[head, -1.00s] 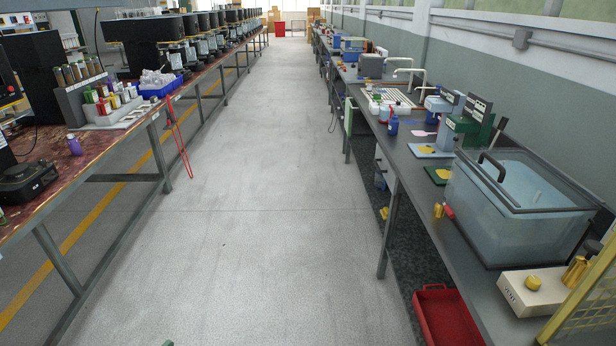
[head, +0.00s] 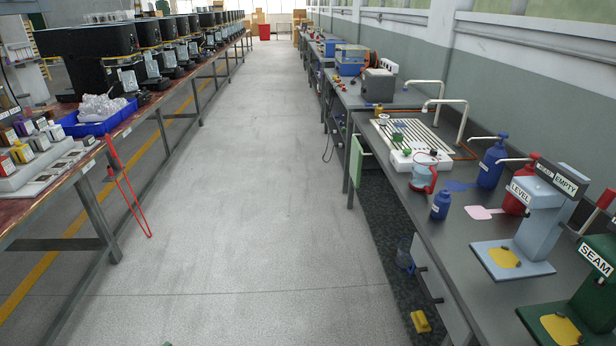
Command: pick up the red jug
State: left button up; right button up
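A jug with a red body and a pale blue-white upper part (head: 423,176) stands upright on the right-hand grey bench, near its aisle edge. It is close to the near corner of a white slatted draining board (head: 415,135). Its small size hides finer detail. Neither of my grippers shows in the head view, so the jug stands free with nothing holding it.
Near the jug are a small blue bottle (head: 440,205), a blue pump bottle (head: 491,162) and a red pump bottle (head: 517,197). The LEVEL (head: 535,215) and SEAM (head: 597,270) machines stand nearer.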

aim_at(424, 176)
jog(key=i+j+z, duration=0.1)
jog(key=i+z, duration=0.35)
jog(key=i+j+z, duration=0.25)
jog(key=i+z, duration=0.15)
jog(key=i+j+z, duration=0.7)
jog(key=j+z, duration=0.2)
jog(key=i+j+z, duration=0.25)
jog(key=j+z, duration=0.15)
jog(key=j, duration=0.2)
jog(key=i+j+z, duration=0.1)
jog(key=j+z, duration=0.35)
jog(key=j, duration=0.2)
jog(key=j+z, duration=0.45)
jog(key=j, duration=0.2)
jog(key=k+j+z, duration=0.1)
jog(key=j+z, duration=0.35)
jog(key=j, duration=0.25)
